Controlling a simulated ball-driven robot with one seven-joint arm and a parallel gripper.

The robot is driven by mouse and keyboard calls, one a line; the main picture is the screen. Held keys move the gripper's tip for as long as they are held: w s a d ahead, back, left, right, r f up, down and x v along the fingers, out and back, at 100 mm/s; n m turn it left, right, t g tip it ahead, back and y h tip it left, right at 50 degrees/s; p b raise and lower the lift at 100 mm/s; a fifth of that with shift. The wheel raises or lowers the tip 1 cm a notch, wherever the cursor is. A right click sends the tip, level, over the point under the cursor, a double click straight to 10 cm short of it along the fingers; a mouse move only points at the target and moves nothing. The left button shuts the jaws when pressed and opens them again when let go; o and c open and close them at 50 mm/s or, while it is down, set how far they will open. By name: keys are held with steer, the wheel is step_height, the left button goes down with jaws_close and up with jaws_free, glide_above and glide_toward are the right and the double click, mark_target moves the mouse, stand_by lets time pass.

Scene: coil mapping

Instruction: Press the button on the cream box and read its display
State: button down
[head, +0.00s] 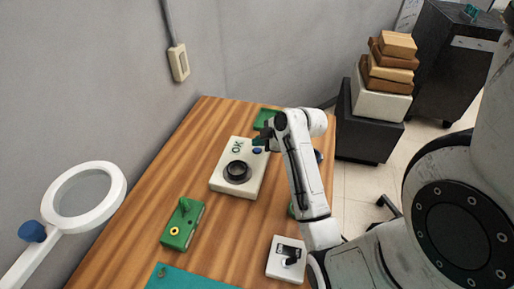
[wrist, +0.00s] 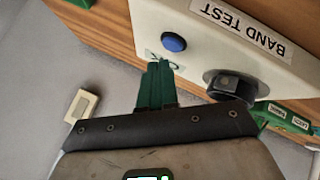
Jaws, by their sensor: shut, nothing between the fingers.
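The cream box (head: 221,181) lies on the wooden table, with a black round knob (head: 238,172) on top. Its blue button (head: 257,150) is near the far right corner. The display (head: 237,146) shows green characters that appear to read OK. In the wrist view the box (wrist: 188,15) bears a BAND TEST label. The blue button (wrist: 173,43) stands clear of the fingertips there, and the display (wrist: 158,56) is partly hidden by them. My gripper (head: 258,141) is shut and empty, its green fingers (wrist: 157,66) close to the button; contact is not visible.
A green block with a yellow ring (head: 181,228), a teal mat (head: 185,280) and a small white switch box (head: 276,268) are on the table nearer me. A white ring magnifier (head: 113,186) stands at left. Stacked boxes (head: 382,105) stand beyond the table's right side.

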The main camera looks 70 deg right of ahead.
mark_target(260, 152)
step_height(260, 152, up, 5)
steer(key=p, duration=0.4)
stand_by(0.3)
steer(key=shift+f, duration=0.1)
stand_by(0.5)
